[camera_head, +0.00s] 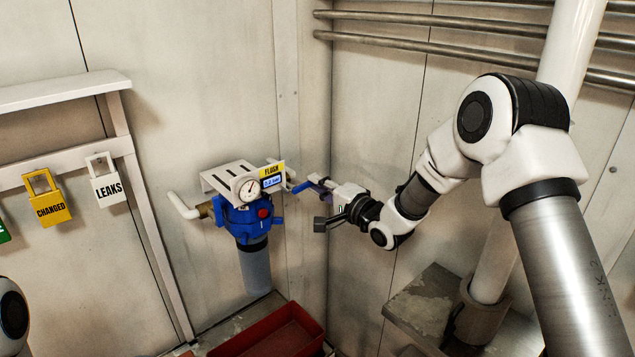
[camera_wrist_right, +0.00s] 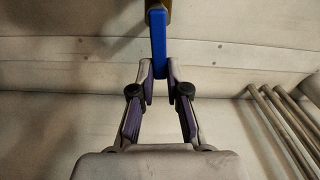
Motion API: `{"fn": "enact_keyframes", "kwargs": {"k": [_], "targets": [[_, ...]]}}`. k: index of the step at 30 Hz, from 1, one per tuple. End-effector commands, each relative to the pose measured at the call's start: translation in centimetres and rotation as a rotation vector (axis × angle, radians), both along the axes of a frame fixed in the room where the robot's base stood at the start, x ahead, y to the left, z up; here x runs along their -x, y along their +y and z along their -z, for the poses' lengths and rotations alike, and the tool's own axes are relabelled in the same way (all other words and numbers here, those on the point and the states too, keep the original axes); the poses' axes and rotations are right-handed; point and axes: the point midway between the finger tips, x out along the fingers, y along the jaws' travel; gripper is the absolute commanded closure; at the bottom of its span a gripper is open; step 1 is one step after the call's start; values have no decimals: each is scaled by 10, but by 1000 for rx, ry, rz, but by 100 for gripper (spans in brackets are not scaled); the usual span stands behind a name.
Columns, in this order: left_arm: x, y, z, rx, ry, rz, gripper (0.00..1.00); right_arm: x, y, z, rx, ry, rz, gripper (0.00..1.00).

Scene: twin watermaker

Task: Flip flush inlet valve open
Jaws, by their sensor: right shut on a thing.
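The flush filter unit has a blue head (camera_head: 249,217), a clear bowl below it, a round gauge (camera_head: 248,188) and a yellow FLUSH label (camera_head: 271,171). It is mounted on the wall in the middle of the head view. A blue valve handle (camera_head: 302,187) sticks out on its right side. My right gripper (camera_head: 314,183) reaches in from the right and is shut on this handle. In the right wrist view the blue handle (camera_wrist_right: 158,48) runs down between the fingertips (camera_wrist_right: 159,70). My left gripper is not in view.
A yellow CHANGED tag (camera_head: 50,203) and a white LEAKS tag (camera_head: 107,187) hang on a rack at left. A red bin (camera_head: 270,336) stands below the filter. Metal pipes run along the right wall, and a white vertical pipe (camera_head: 497,258) stands behind my right arm.

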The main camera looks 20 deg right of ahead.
Motion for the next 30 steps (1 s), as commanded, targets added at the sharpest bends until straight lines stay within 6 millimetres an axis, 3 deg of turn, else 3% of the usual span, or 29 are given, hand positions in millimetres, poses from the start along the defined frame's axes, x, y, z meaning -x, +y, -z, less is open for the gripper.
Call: {"fn": "enact_keyframes", "kwargs": {"k": [22,23,24,30], "targets": [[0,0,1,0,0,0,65,0,0,7,-101,40,1,100],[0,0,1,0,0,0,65,0,0,7,-100,40,0,78],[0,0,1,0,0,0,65,0,0,7,-100,39,0,75],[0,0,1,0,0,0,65,0,0,6,-99,38,0,75]]}}
